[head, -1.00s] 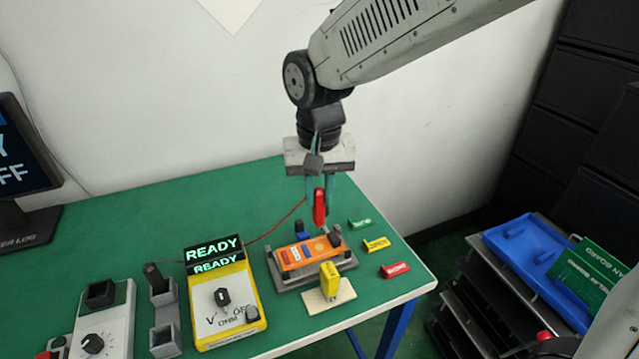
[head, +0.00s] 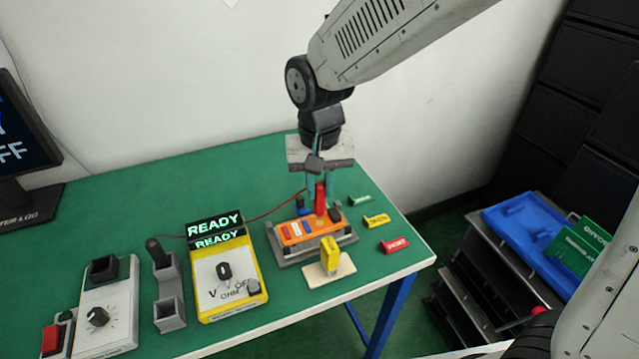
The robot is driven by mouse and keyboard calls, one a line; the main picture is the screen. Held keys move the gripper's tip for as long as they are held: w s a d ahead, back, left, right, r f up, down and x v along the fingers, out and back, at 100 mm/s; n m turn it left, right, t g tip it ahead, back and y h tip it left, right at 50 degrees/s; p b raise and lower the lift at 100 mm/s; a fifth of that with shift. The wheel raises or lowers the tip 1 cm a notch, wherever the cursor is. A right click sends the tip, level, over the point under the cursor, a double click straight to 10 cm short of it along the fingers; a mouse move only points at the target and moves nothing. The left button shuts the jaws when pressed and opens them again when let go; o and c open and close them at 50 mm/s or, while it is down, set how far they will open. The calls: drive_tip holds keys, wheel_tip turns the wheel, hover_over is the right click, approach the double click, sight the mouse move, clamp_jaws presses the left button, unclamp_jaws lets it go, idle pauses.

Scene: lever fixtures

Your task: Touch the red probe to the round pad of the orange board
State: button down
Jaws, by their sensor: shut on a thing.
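The red probe (head: 320,199) is upright in my gripper (head: 319,186), which is shut on it. A red wire runs from it to the left toward the yellow meter. The orange board (head: 308,228) lies in a grey holder on the table. The probe's lower end is at or just above the far side of the board; I cannot tell whether it touches. The round pad is not clearly seen and may be hidden by the probe.
A yellow meter (head: 224,272) reading READY stands left of the board. A yellow block (head: 329,256) on a pale base stands in front. Green, yellow and red tags (head: 394,245) lie to the right. A dark blue block (head: 304,206) is behind the board.

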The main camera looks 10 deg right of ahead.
drive_tip(key=shift+f, duration=0.6)
idle(1.5)
drive_tip(key=shift+r, duration=3.55)
